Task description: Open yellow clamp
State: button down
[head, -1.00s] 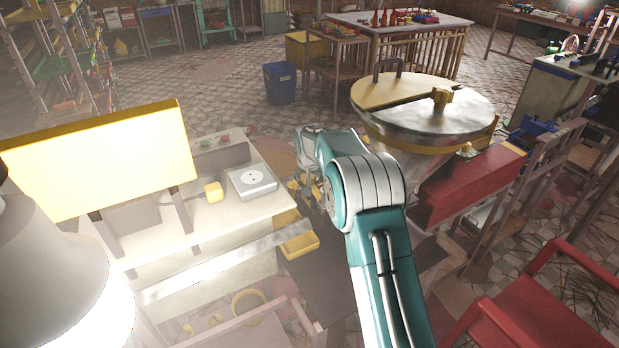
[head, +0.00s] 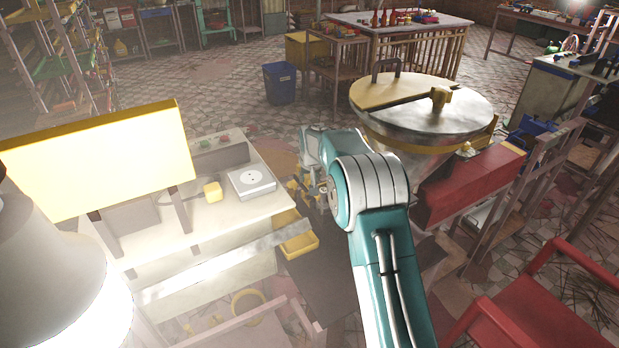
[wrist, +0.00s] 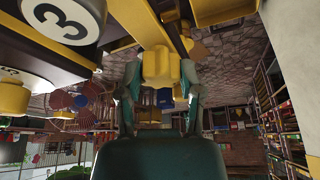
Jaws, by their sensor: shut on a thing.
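The yellow clamp (wrist: 158,66) is a chunky yellow piece at the top middle of the wrist view. My gripper (wrist: 161,82) has its two fingers on either side of it and is shut on it. The clamp joins a dark and yellow machine body with a white round label marked 3 (wrist: 66,20). In the head view my gripper (head: 308,188) is small, beyond my teal arm, between the white bench and the hopper. The clamp cannot be made out clearly there.
A large metal hopper (head: 455,118) with a yellow half lid and a red body (head: 465,185) stands right of my arm. A white bench (head: 190,228) with a bright yellow panel (head: 100,160) stands left. A yellow tray (head: 299,243) sits at its edge. A red chair (head: 545,310) is front right.

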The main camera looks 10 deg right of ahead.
jog(key=n+y, duration=0.1)
jog(key=n, duration=0.2)
jog(key=n+y, duration=0.1)
jog(key=n, duration=0.2)
jog(key=shift+f+g, duration=0.15)
jog(key=shift+g, duration=0.15)
dwell(0.4)
